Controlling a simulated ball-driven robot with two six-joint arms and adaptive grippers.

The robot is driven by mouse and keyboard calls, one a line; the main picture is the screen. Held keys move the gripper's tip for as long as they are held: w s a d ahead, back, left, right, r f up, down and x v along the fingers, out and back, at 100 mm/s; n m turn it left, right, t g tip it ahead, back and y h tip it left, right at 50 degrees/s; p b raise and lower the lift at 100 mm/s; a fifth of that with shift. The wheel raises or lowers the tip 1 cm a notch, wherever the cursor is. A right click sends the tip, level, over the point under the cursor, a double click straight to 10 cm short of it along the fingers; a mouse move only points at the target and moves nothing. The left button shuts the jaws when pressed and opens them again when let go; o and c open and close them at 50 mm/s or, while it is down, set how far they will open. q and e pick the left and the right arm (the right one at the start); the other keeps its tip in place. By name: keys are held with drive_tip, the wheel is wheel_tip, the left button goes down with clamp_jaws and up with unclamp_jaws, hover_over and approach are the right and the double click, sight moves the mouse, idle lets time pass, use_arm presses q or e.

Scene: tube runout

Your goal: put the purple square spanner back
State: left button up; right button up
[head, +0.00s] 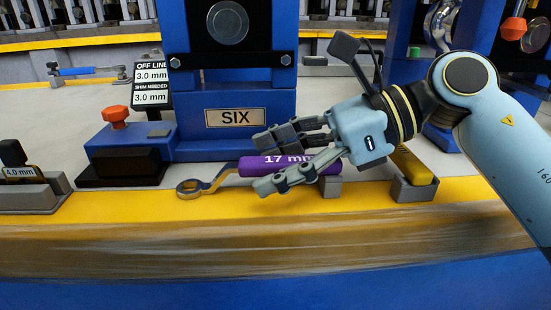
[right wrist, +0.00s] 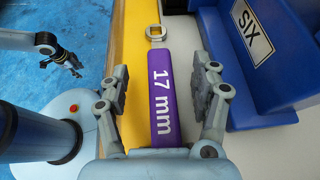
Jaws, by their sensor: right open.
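The purple spanner (head: 258,168) lies along the yellow front edge strip of the bench, its "17 mm" label facing up. Its metal ring end points left, and its right end is by a small grey block (head: 331,188). In the right wrist view the purple handle (right wrist: 162,95) runs between the two fingers. My right gripper (head: 265,163) is open, one finger on each side of the handle; whether they touch it I cannot tell. What looks like my left gripper (right wrist: 60,58) shows small in the right wrist view, by a small red-orange thing; its jaws are unclear.
The blue stand marked SIX (head: 235,118) rises just behind the spanner. A blue block with an orange knob (head: 115,118) stands to the left. A grey holder marked 4.0 mm (head: 28,192) is at far left. A yellow piece (head: 415,167) sits in a grey holder at right.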

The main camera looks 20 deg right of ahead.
drive_tip(key=shift+o, duration=0.6)
use_arm(q)
drive_tip(key=shift+r, duration=0.1)
use_arm(e)
drive_tip(key=shift+d, duration=0.1)
drive_tip(key=shift+p+v, duration=0.75)
drive_tip(key=shift+v, duration=0.65)
use_arm(q)
drive_tip(key=shift+w+r+p, duration=0.25)
drive_tip(key=shift+r+p, duration=0.05)
drive_tip(key=shift+r, duration=0.3)
drive_tip(key=shift+w+r+p, duration=0.25)
drive_tip(key=shift+r+p, duration=0.1)
drive_tip(key=shift+r, duration=0.25)
drive_tip(key=shift+w+r+p, duration=0.25)
drive_tip(key=shift+r+p, duration=0.05)
drive_tip(key=shift+r, duration=0.3)
use_arm(e)
drive_tip(key=shift+v, duration=1.5)
